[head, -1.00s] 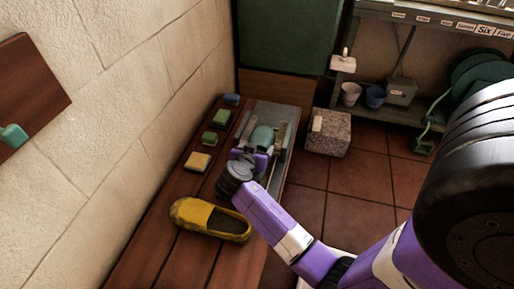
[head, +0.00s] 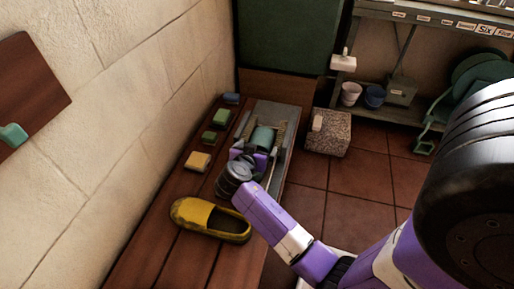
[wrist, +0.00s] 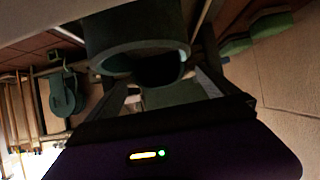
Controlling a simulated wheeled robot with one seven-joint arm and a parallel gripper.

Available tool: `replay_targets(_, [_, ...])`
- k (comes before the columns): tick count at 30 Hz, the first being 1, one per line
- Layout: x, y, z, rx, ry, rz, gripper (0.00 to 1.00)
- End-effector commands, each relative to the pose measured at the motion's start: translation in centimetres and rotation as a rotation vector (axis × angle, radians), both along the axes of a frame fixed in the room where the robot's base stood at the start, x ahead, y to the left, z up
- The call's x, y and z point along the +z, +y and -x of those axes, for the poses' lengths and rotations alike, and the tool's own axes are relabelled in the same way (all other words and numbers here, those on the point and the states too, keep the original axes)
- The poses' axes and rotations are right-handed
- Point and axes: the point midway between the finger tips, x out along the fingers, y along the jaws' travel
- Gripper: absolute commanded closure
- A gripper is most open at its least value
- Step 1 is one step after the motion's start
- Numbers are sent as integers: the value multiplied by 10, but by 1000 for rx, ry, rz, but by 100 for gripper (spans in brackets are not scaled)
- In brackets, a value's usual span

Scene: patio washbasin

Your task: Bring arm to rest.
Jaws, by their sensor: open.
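My gripper (head: 258,146) is over the grey basin (head: 281,115) on the wooden counter in the head view. Its jaws are open. A green cylindrical thing (head: 263,138) lies at the basin, right by my gripper's fingers. In the wrist view a dark green hollow round thing (wrist: 138,45) fills the space ahead of the open fingers (wrist: 165,85). I cannot tell whether the fingers touch it. My purple arm reaches in from the lower right.
A yellow shoe (head: 211,221) stands on the counter (head: 150,245) in front of my gripper. A yellow sponge (head: 198,161) and several green and blue blocks line the wall side. A stone block (head: 327,133) and shelf (head: 400,107) stand right. Floor (head: 355,180) between is clear.

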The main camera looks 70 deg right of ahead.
Motion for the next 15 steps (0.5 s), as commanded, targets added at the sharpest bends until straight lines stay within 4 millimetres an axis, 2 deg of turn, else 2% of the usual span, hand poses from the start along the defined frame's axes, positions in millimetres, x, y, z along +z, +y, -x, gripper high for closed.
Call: replay_targets(15, [35, 61, 4, 2, -1, 1, 2])
